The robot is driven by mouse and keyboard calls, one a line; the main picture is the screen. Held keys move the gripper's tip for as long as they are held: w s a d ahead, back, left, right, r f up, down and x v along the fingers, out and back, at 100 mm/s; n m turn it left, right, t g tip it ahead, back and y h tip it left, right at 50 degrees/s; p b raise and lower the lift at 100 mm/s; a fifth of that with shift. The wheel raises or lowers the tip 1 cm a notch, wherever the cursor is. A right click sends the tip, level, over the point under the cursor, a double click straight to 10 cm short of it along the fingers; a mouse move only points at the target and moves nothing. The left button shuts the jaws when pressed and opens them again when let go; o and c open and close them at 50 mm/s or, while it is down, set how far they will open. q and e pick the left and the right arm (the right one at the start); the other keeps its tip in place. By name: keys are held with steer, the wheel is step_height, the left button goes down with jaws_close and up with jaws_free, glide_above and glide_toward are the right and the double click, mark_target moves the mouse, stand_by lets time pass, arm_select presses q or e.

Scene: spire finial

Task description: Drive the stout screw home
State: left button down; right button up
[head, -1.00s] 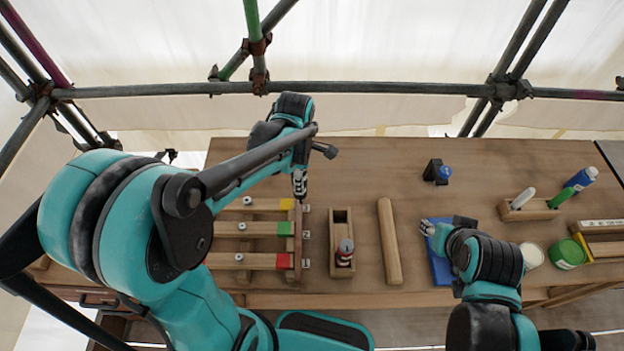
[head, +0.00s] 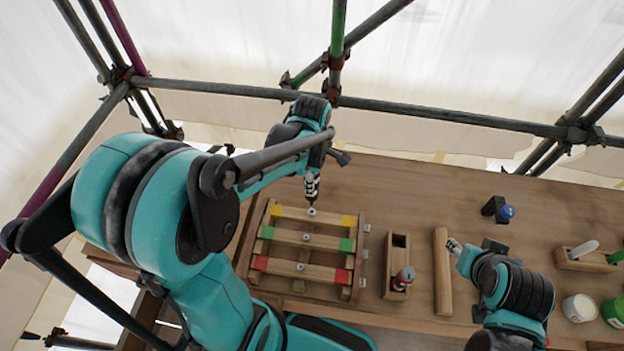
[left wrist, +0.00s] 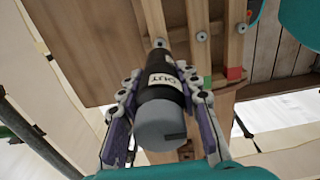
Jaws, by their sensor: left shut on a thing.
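My left gripper (head: 312,180) is shut on a dark driver (left wrist: 160,95) with a grey end cap and a white label whose visible letters read "OUT". In the head view the driver hangs down over the yellow-ended bar (head: 285,212) of a wooden frame. Its tip is at or just above that bar's screw (head: 311,212); I cannot tell whether they touch. Two more screws sit in the green-ended bar (head: 325,241) and the red-ended bar (head: 323,272). My right gripper (head: 455,246) is low beside a wooden rod (head: 441,275); its finger opening is unclear.
A wooden holder (head: 397,242) with a red-and-dark tool (head: 403,278) stands right of the frame. A black block with a blue knob (head: 507,212), a marker rack (head: 585,262) and tins (head: 579,308) are farther right. Scaffold tubes (head: 450,115) cross behind the table.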

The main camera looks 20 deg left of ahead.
arm_select(q)
steer(key=shift+f+b, duration=1.7)
steer(key=shift+f, duration=0.5)
steer(key=shift+f+b, duration=0.85)
steer(key=shift+b, duration=0.3)
stand_by(0.6)
